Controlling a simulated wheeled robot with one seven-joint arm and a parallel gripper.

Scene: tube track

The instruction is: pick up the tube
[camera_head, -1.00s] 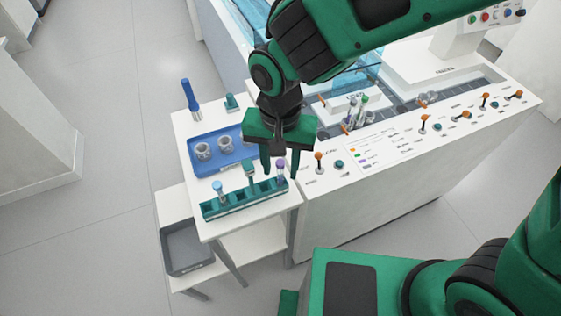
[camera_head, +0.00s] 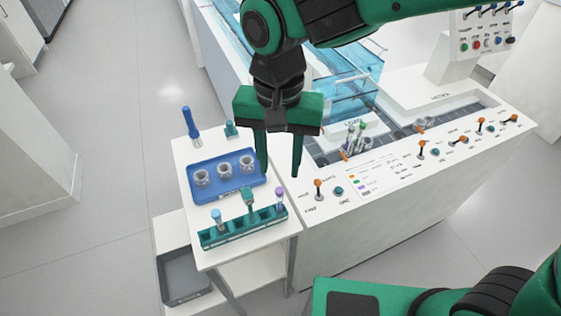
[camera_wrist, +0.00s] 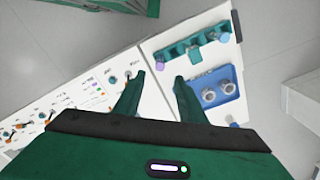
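A purple-capped tube (camera_head: 279,199) stands in the right end of a teal rack (camera_head: 240,236) on the white side table. A blue-capped tube (camera_head: 217,221) stands near its left end. Several tubes (camera_head: 355,137) with coloured caps stand in the white machine; the task does not say which tube is meant. My gripper (camera_head: 280,174) is open and empty, pointing down above the table's right edge, behind and above the purple-capped tube. In the wrist view, the purple cap (camera_wrist: 160,65) shows just ahead of my open fingers (camera_wrist: 160,78), and the blue cap (camera_wrist: 225,37) lies farther right.
A blue tray (camera_head: 212,193) with three grey cups lies behind the rack. A blue upright object (camera_head: 190,124) stands at the table's back left. The white machine panel (camera_head: 350,190) with orange-topped levers adjoins on the right. A grey bin (camera_head: 182,277) sits lower left.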

